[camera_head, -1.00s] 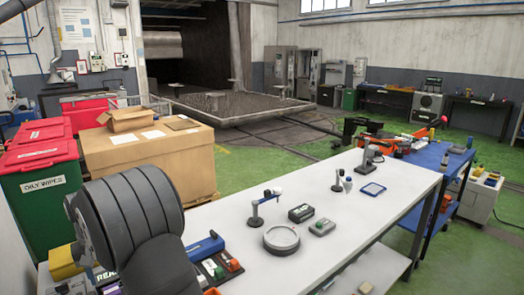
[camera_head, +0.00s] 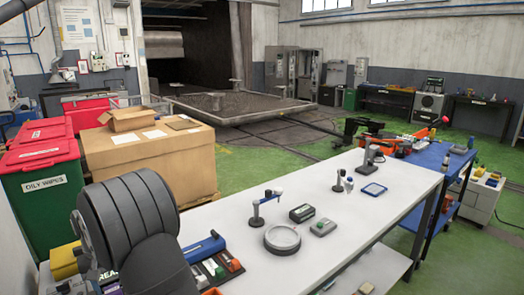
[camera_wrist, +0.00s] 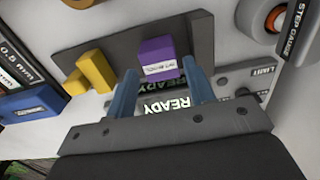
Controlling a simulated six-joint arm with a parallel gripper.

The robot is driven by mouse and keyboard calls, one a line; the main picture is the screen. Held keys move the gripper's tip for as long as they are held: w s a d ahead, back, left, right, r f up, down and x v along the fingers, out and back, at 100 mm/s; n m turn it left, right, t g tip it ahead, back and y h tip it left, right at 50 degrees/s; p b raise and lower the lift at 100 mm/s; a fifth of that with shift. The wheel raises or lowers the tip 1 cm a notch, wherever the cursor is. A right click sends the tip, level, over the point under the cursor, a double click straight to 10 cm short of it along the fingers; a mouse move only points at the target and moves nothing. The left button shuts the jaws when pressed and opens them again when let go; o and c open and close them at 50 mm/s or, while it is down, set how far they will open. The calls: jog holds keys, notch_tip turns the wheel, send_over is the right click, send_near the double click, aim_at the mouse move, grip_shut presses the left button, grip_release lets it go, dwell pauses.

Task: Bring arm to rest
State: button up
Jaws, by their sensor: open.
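My gripper (camera_wrist: 160,84) shows in the wrist view with its two blue fingers apart. It is open, with nothing held between the fingers. A purple block (camera_wrist: 156,58) with a white label sits just beyond the fingertips, on a dark plate (camera_wrist: 110,42). I cannot tell how far the fingertips are from it. A sign reading READY (camera_wrist: 166,104) shows between and below the fingers. In the head view my dark arm fills the lower left, and the gripper itself is hidden there.
A yellow piece (camera_wrist: 92,72) and a blue block (camera_wrist: 35,103) lie left of the fingers. A step gauge box (camera_wrist: 300,35) is at right. The white bench (camera_head: 345,222) holds several small tools and a round grey dish (camera_head: 282,239). Red-lidded bins (camera_head: 42,185) stand at left.

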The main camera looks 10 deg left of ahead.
jog(key=w+d+r, duration=0.4)
jog(key=d+r, duration=0.3)
jog(key=d, duration=0.4)
jog(key=s+d+f, duration=0.1)
jog(key=s+d, duration=0.3)
jog(key=s, duration=0.4)
jog(key=s+a+f, duration=0.1)
jog(key=a+f, duration=0.1)
jog(key=a, duration=0.1)
jog(key=s+a+f, duration=0.2)
jog(key=a, duration=0.1)
jog(key=s+a+f, duration=0.2)
jog(key=a+f, duration=0.1)
jog(key=shift+s+a, duration=0.1)
jog(key=shift+a, duration=0.2)
jog(key=f, duration=0.3)
jog(key=shift+s+a+f, duration=0.1)
jog(key=shift+a, duration=0.15)
jog(key=shift+f, duration=0.5)
